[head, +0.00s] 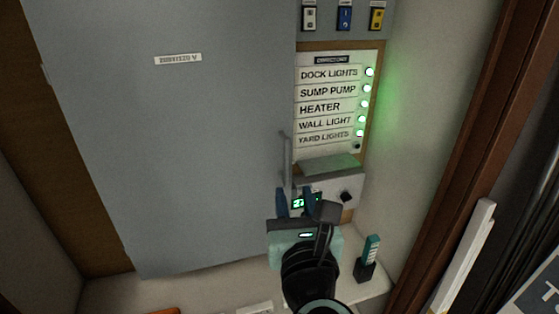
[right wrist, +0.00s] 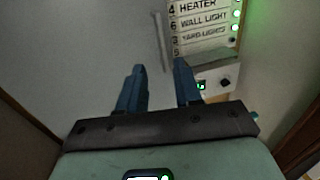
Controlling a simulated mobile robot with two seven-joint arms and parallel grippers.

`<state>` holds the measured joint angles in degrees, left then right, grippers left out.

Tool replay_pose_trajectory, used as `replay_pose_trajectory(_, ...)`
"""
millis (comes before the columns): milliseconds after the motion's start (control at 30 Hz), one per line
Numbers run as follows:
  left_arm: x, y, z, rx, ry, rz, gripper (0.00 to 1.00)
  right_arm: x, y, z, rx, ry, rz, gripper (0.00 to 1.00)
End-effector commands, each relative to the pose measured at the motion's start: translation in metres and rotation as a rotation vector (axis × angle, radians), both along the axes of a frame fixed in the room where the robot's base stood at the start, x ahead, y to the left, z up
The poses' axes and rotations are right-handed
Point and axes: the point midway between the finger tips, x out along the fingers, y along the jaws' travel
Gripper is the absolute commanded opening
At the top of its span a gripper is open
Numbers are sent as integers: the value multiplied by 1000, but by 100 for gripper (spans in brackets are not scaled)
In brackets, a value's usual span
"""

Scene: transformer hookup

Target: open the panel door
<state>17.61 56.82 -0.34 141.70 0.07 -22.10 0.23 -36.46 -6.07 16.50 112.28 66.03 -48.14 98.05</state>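The panel door (head: 190,130) is a large flat grey door with a small label near its top, filling the left and middle of the head view. It looks shut, though a narrow gap would be hard to see. Its handle, a thin upright grey bar (head: 286,160), sits near the door's right edge. My right gripper (head: 296,200) is open, with blue fingers, at the handle's lower end. In the right wrist view the handle (right wrist: 162,40) stands ahead of and between the fingertips (right wrist: 158,72); I cannot tell whether they touch. My left gripper is out of view.
Right of the door is a circuit directory (head: 328,100) with green lights, under several coloured switches (head: 344,18). A small box with a display and black knob (head: 346,197) is below. A teal-topped object (head: 369,258) stands on the ledge. A brown post (head: 470,140) is at right.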

Motion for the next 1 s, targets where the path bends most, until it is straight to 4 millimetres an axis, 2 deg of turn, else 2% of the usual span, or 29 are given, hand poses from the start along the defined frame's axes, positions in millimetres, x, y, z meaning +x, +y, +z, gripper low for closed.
replay_pose_trajectory(167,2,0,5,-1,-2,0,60,19,2,2,10,1,-3,34)
replay_pose_trajectory(600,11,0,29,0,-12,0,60,107,13,3,5,1,-1,34)
replay_pose_trajectory(800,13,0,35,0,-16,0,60,127,15,2,4,0,-1,34)
replay_pose_trajectory(1000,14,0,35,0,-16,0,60,132,15,1,4,-1,0,34)
